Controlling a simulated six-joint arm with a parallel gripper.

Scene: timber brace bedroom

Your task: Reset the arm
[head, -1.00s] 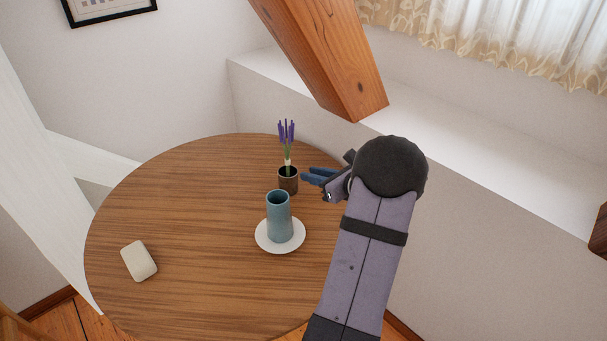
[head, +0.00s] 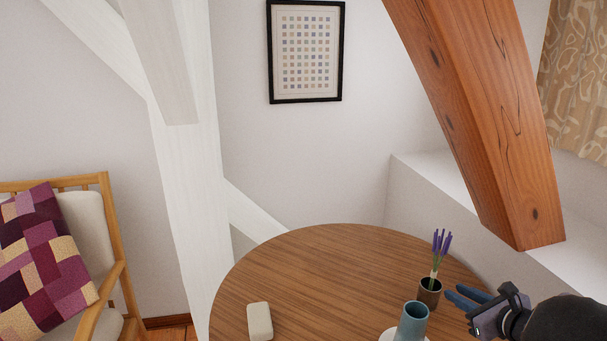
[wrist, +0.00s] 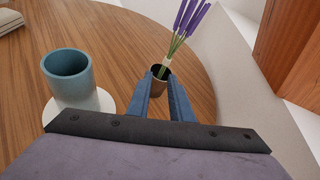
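My gripper (head: 468,297) is at the right side of the round wooden table, just right of a small dark pot (head: 429,292) with purple flowers (head: 441,248). In the wrist view my gripper (wrist: 161,82) has its two blue fingers apart, with nothing held between them. The pot (wrist: 161,78) stands beyond the fingertips in that view, and I cannot tell whether they touch it. A blue-green cup (head: 412,322) stands upright on a white saucer (head: 388,335), left of my gripper. The cup also shows at the left of the wrist view (wrist: 68,78).
The wooden table (head: 320,270) has free room at its back and middle. A cream block-like object (head: 259,321) lies at its front left. An orange timber beam (head: 490,130) slants down behind my gripper. A chair (head: 115,250) with a patchwork cushion (head: 42,262) stands at left.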

